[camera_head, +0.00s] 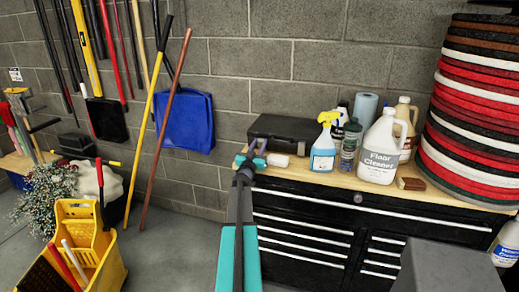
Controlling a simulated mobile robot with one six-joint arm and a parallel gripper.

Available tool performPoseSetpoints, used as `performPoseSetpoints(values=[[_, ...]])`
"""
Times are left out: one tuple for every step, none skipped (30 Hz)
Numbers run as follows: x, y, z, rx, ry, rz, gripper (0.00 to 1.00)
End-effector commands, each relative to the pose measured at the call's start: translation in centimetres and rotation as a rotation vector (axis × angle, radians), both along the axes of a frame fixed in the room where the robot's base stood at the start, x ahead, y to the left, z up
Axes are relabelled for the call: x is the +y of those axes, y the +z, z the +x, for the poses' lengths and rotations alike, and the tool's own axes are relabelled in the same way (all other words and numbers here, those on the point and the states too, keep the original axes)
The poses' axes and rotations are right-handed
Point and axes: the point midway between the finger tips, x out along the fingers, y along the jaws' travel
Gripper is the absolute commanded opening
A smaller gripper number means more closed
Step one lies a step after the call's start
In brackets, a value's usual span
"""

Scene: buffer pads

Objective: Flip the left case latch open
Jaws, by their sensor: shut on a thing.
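A black case (290,127) lies closed on the wooden top of the tool chest, against the block wall. My arm reaches up to the case's left front side. My gripper (252,155) is there, small in view, with its fingers shut at the case's left front edge. The left latch is hidden behind the fingers, and the hold on it is too small to see clearly. The case's right front is partly hidden by a spray bottle.
A white roll (278,160) lies just right of my gripper. A blue spray bottle (323,150), a floor cleaner jug (379,153) and a brush (411,184) stand farther right on the wooden top (340,183). Stacked floor pads (470,120) rise at the right. A yellow mop bucket (100,265) stands lower left.

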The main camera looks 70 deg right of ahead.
Motion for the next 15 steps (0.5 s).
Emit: performPoseSetpoints(values=[[-0.03, -0.30, -0.12, -0.002, -0.002, -0.010, 0.04], [-0.01, -0.32, -0.12, -0.002, -0.002, -0.014, 0.04], [0.02, -0.32, -0.11, -0.002, -0.002, -0.020, 0.04], [0.05, -0.34, -0.11, -0.001, -0.002, -0.025, 0.04], [0.07, -0.35, -0.12, -0.001, -0.002, -0.029, 0.04], [0.11, -0.37, -0.14, -0.002, -0.002, -0.035, 0.04], [0.14, -0.39, -0.14, -0.004, -0.002, -0.040, 0.04], [0.16, -0.40, -0.14, -0.004, -0.002, -0.044, 0.04], [0.20, -0.42, -0.14, -0.004, -0.002, -0.050, 0.04], [0.23, -0.43, -0.14, -0.004, -0.002, -0.054, 0.04], [0.26, -0.42, -0.13, -0.004, -0.002, -0.058, 0.04], [0.29, -0.41, -0.14, -0.004, -0.002, -0.062, 0.04], [0.30, -0.39, -0.13, -0.004, -0.001, -0.064, 0.04], [0.32, -0.38, -0.13, -0.004, -0.001, -0.066, 0.04], [0.34, -0.34, -0.13, -0.005, -0.001, -0.068, 0.04]])
